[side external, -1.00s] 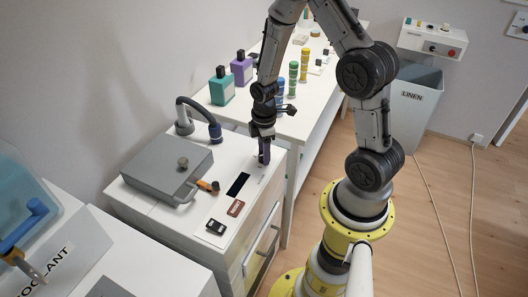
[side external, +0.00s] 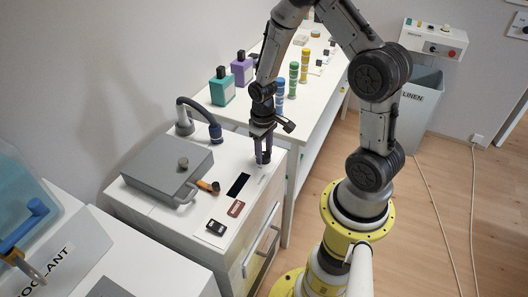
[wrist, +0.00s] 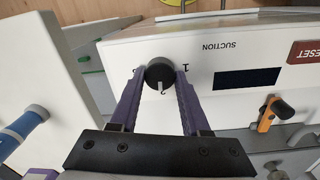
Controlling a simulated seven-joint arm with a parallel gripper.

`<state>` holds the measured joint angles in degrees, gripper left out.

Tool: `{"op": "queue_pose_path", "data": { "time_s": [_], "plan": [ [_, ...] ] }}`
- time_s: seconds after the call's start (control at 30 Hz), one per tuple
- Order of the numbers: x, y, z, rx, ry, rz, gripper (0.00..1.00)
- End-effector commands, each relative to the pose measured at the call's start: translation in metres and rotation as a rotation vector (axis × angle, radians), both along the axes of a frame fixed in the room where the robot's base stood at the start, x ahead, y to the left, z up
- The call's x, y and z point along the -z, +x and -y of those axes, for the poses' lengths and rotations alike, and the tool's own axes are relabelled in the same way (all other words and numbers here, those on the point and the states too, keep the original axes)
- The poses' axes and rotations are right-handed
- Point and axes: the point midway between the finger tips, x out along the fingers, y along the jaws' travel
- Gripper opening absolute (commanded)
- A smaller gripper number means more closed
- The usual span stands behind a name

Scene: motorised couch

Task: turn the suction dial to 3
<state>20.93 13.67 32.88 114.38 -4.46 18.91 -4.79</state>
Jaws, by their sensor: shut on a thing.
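The suction dial (wrist: 159,74) is a round black knob with a white pointer line, on the white panel of the cabinet. In the wrist view the pointer faces the bottom of the picture, close to a figure 2. The word SUCTION (wrist: 218,45) is printed upside down nearby. My gripper (wrist: 158,76) has its two purple fingers shut on the dial, one on each side. In the side view my gripper (side external: 263,160) points down at the cabinet top's right end and hides the dial.
A dark display (side external: 238,186), a red RESET button (side external: 236,208) and a black switch (side external: 216,227) lie along the panel. Bottles stand on the table behind.

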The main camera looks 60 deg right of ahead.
Motion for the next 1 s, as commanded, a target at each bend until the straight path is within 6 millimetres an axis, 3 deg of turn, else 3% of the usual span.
{"op": "queue_pose_path", "data": {
  "time_s": [1.0],
  "plan": [
    [-0.0019,0.0000,0.0026,0.967,0.000,0.003,0.00]
  ]
}}
